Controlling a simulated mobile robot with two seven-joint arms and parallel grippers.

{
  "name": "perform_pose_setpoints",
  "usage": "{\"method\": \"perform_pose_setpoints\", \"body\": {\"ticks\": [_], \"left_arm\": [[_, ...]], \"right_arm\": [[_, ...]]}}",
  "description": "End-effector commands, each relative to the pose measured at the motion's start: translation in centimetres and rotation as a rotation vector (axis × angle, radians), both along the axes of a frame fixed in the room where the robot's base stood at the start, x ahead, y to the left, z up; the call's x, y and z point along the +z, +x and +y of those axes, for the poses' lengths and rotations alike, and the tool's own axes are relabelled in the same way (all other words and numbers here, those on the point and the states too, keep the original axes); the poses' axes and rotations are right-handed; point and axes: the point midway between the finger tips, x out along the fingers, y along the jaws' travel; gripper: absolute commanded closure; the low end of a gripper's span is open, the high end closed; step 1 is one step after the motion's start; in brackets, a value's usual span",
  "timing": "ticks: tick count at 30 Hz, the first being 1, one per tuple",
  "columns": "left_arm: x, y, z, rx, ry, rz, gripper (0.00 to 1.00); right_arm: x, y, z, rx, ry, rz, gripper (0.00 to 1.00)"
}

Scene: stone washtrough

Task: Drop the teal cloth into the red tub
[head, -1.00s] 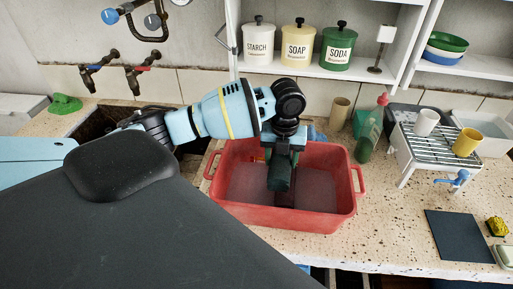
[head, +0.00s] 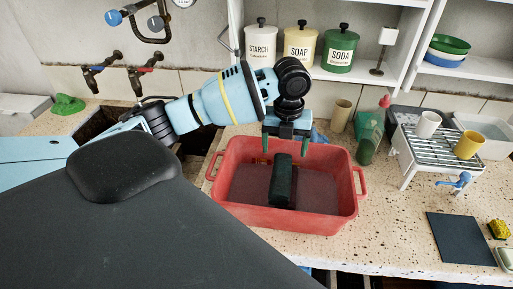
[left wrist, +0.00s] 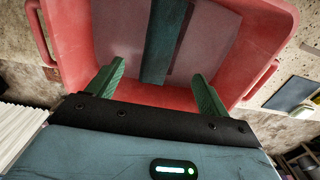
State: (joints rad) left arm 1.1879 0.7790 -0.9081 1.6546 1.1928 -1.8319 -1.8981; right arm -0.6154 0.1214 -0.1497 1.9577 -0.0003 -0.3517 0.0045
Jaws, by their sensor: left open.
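The teal cloth (head: 281,182), a dark rolled bundle, lies in the red tub (head: 232,206) on the stone counter. It leans lengthwise near the middle of the tub floor. In the left wrist view the cloth (left wrist: 165,38) runs away from me inside the tub (left wrist: 257,50), beyond the fingers. My left gripper (head: 291,147) is open and empty above the tub's back part, apart from the cloth. Its two green fingers also show spread in the left wrist view (left wrist: 158,75). My right gripper is not in view.
A green bottle (head: 368,138) and a beige cup (head: 340,115) stand behind the tub. A rack (head: 436,150) with two cups is at right. A dark mat (head: 458,237) lies at front right. Canisters (head: 299,47) line the shelf above.

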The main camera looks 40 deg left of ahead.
Motion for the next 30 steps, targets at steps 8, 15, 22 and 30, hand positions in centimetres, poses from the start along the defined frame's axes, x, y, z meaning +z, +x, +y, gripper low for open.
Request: {"method": "perform_pose_setpoints", "body": {"ticks": [8, 15, 22, 30], "left_arm": [[2.6, 0.0, 0.0, -0.001, 0.0, 0.0, 0.21], [2.7, 0.0, 0.0, 0.0, -0.001, 0.001, 0.21], [2.7, 0.0, 0.0, 0.0, -0.001, 0.001, 0.21], [2.6, 0.0, 0.0, 0.0, -0.001, 0.001, 0.21]], "right_arm": [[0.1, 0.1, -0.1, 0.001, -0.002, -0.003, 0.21], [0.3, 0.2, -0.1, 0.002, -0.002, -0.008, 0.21], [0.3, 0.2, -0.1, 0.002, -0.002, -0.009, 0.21], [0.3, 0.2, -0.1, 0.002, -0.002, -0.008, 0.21]]}}
